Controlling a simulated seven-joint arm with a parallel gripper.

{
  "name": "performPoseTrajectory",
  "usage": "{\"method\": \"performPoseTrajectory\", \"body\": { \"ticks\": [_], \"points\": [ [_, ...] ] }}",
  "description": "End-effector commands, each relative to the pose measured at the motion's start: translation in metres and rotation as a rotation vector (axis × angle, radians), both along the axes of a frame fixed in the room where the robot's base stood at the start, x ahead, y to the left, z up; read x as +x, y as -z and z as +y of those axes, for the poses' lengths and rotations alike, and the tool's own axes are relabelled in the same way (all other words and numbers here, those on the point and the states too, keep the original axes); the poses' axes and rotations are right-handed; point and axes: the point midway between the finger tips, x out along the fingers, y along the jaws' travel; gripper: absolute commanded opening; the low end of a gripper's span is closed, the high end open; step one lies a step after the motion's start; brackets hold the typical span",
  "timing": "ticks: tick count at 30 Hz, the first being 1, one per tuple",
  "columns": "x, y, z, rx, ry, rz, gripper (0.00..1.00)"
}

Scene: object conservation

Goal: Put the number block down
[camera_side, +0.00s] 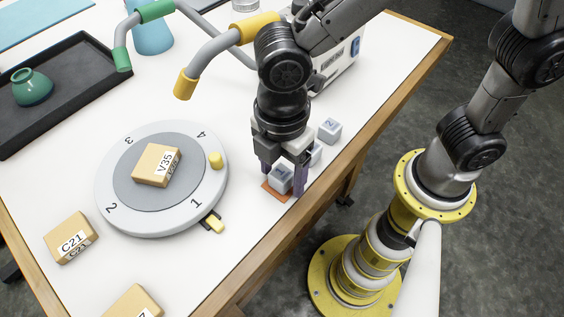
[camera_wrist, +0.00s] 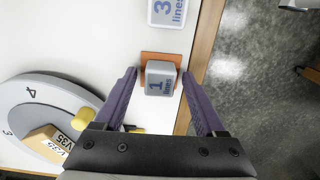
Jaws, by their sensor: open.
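A small grey-blue number block marked 1 (camera_side: 280,179) sits on an orange square (camera_side: 267,188) near the table's right edge. In the wrist view the block (camera_wrist: 160,80) reads "1 lines", and the orange square (camera_wrist: 158,56) shows around its far side. My gripper (camera_side: 282,176) points down with its purple fingers on either side of the block. In the wrist view my gripper (camera_wrist: 159,76) is open, with a gap showing between the block and each finger.
Two other number blocks, one marked 2 (camera_side: 329,130) and one marked 3 (camera_wrist: 170,11), stand close behind. A numbered round dial (camera_side: 110,190) carries a tan V35 block (camera_side: 150,163). A C21 block (camera_side: 70,238) lies left. Curved pipes (camera_side: 212,50) rise behind my gripper.

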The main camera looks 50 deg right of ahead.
Motion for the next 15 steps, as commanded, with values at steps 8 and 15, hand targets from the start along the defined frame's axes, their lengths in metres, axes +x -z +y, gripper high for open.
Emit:
{"method": "performPoseTrajectory", "body": {
  "ticks": [8,15],
  "points": [
    [0.001,-0.036,0.001,0.006,0.000,-0.005,0.72],
    [0.001,-0.085,0.001,0.005,0.000,-0.004,0.72]
  ]
}}
